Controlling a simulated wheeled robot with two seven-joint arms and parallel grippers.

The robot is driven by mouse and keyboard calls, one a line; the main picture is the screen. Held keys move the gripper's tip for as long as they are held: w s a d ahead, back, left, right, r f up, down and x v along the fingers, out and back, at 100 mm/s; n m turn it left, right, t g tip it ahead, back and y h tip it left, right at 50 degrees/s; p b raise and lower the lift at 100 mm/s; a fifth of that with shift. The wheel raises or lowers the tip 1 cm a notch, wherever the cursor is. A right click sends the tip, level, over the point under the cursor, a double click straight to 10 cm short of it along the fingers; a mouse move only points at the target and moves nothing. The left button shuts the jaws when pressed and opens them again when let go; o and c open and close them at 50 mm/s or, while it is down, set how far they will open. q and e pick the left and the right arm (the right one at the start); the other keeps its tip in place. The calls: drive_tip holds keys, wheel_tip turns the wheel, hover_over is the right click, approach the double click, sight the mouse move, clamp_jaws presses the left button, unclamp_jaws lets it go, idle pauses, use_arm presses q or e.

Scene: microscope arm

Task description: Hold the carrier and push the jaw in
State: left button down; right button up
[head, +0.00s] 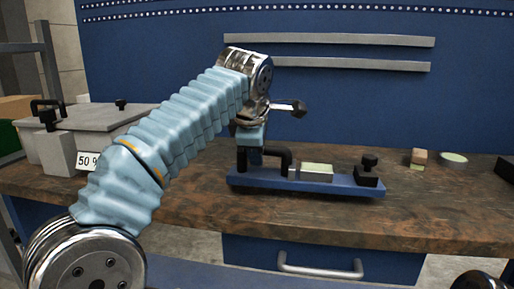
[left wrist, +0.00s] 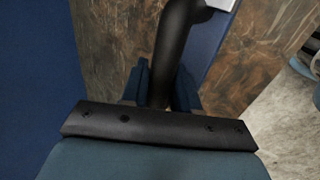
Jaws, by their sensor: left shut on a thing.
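The carrier (head: 248,182) is a long blue plate lying on the brown bench top. A black bent handle (head: 284,157) rises at its left end, and it also shows in the left wrist view (left wrist: 172,45). A pale green-topped block (head: 315,172) sits on the middle of the plate. The black jaw (head: 369,178) with a knob on top stands at the right end, with a gap between it and the block. My left gripper (head: 252,158) is shut on the handle; its fingers (left wrist: 160,90) lie either side of it. My right gripper is not in view.
A grey lidded box (head: 95,125) with a label stands at the left. A small block (head: 418,158) and a round pale-topped disc (head: 453,159) lie at the back right. The bench (head: 440,205) is clear right of the carrier. A drawer handle (head: 320,270) is below the front edge.

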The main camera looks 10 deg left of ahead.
sight(257, 168)
use_arm(q)
drive_tip(key=shift+w+a+f, duration=0.2)
drive_tip(key=shift+w+f, duration=0.55)
drive_tip(key=shift+w, duration=0.25)
drive_tip(key=shift+f+b, duration=0.3)
drive_tip(key=shift+f, duration=0.05)
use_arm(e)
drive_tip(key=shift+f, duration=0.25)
use_arm(q)
drive_tip(key=shift+f, duration=0.15)
idle(0.3)
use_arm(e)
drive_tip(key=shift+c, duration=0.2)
